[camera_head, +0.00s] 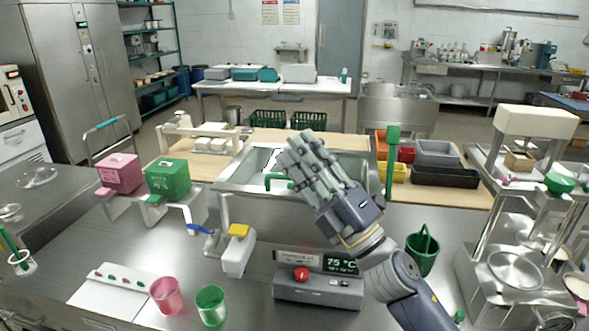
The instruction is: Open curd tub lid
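No label that I can read marks the curd tub. A pink lidded box (119,173) and a green lidded box (167,178) stand side by side at the left, both closed on top. A steel basin (228,178) is set in the middle of the bench, with a green handle (277,181) at its near side. My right gripper (303,152) is a grey many-fingered hand, raised in front of the basin. Its fingers are stretched out and it holds nothing visible. It hides part of the basin. My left gripper is not in view.
A control box (318,291) with a red button and a 75 °C display stands at the front. Pink (167,296) and green (211,306) cups stand at front left. A green bucket (422,250) stands right of my arm. A steel frame (482,215) fills the right side.

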